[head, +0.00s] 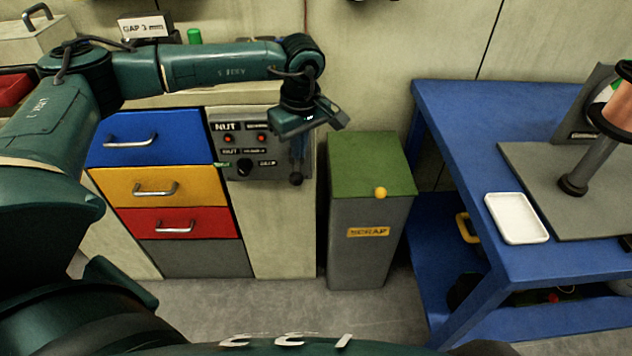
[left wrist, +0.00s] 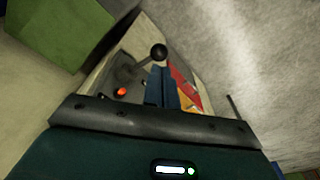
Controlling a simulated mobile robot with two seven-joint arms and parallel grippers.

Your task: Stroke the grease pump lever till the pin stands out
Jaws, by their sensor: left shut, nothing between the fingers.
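A grey control panel (head: 230,163) with labels and red lamps is on the cabinet front. I cannot make out a pin standing out. My right gripper is not in view.
Blue, yellow and red drawers (head: 150,187) are left of the panel. A grey scrap bin (head: 362,250) with a green lid and yellow ball stands right of it. A blue bench (head: 455,110) with a white tray (head: 517,238) is farther right. Grey floor is open in front.

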